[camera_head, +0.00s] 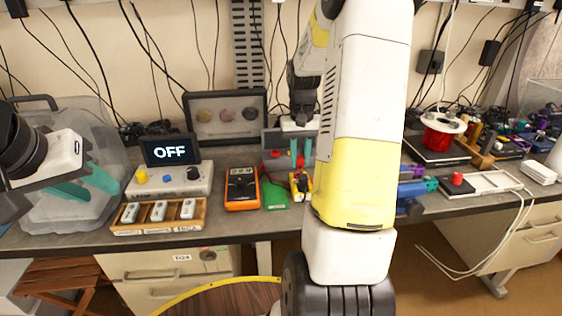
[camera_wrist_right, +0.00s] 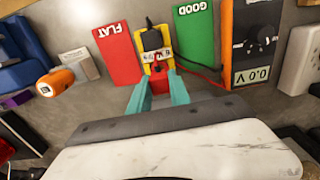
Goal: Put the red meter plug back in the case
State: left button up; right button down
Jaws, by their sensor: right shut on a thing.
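My right gripper (camera_head: 300,163) points down over the bench, just above a small yellow holder (camera_head: 299,188) with a black part in it. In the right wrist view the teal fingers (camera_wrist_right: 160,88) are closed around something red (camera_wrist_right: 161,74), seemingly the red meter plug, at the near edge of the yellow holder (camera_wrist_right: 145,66). A thin red lead runs from there toward the orange meter (camera_head: 241,188), which reads 0.0 V. My left gripper (camera_head: 103,194) is open and empty at the left. I cannot tell which thing is the case.
A green GOOD card (camera_wrist_right: 194,40) and a red FLAT card (camera_wrist_right: 119,50) flank the holder. A wooden tray (camera_head: 160,228) of several small modules and a power unit (camera_head: 168,183) showing OFF stand left. A grey bin (camera_head: 272,137) is behind. My right arm hides the bench's middle.

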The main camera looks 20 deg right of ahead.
jog(key=shift+r, duration=1.35)
